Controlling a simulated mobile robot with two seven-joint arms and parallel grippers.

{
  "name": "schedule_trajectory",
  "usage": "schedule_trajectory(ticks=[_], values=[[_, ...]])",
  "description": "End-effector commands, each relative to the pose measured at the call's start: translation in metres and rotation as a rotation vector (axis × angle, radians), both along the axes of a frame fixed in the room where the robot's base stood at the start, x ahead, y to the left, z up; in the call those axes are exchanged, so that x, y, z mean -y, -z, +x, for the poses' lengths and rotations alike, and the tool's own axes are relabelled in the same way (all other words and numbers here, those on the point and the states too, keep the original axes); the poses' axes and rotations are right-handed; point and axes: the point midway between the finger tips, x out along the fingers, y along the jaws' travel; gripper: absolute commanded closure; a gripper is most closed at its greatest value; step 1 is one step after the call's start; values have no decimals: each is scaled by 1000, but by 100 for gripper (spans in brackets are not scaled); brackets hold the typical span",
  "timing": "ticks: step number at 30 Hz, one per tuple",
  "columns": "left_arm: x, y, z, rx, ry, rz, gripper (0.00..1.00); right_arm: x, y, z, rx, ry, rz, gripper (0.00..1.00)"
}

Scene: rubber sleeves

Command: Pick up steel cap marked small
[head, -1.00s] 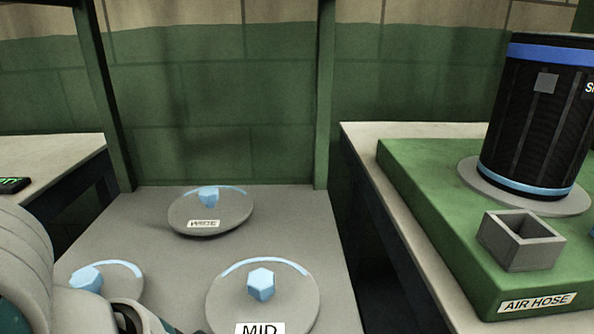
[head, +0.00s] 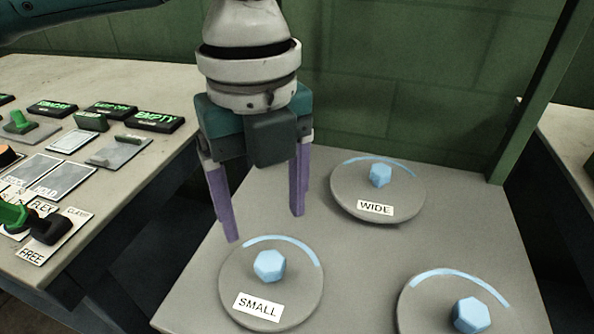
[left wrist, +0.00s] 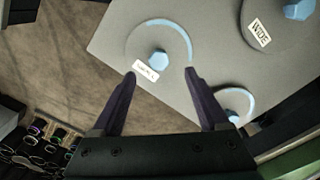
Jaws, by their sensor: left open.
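The steel cap marked SMALL (head: 290,287) is a grey disc with a blue hexagonal knob and a blue arc. It lies flat on the grey table near its left edge. It also shows in the left wrist view (left wrist: 173,67), with its knob between and beyond my fingertips. My left gripper (head: 264,226) is open and empty, pointing down, above and slightly behind the cap in the head view. Its purple fingers also show in the left wrist view (left wrist: 161,72). My right gripper is not in view.
The cap marked WIDE (head: 345,198) lies behind right on the same table (head: 215,305). Another cap (head: 415,305) lies at front right, its label out of view. A panel bench (head: 120,75) with switches stands left across a gap. A green post (head: 535,90) rises behind right.

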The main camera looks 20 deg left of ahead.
Motion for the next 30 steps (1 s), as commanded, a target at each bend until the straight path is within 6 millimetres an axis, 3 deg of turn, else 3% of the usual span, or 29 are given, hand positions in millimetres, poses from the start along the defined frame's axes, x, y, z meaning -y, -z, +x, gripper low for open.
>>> schedule_trajectory(ticks=[15,25,30], values=[[0,69,-6,1,-2,-2,22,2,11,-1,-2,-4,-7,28],[0,76,-5,2,-2,-2,22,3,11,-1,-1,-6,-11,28],[0,76,-5,2,-2,-2,41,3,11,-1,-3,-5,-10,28]])
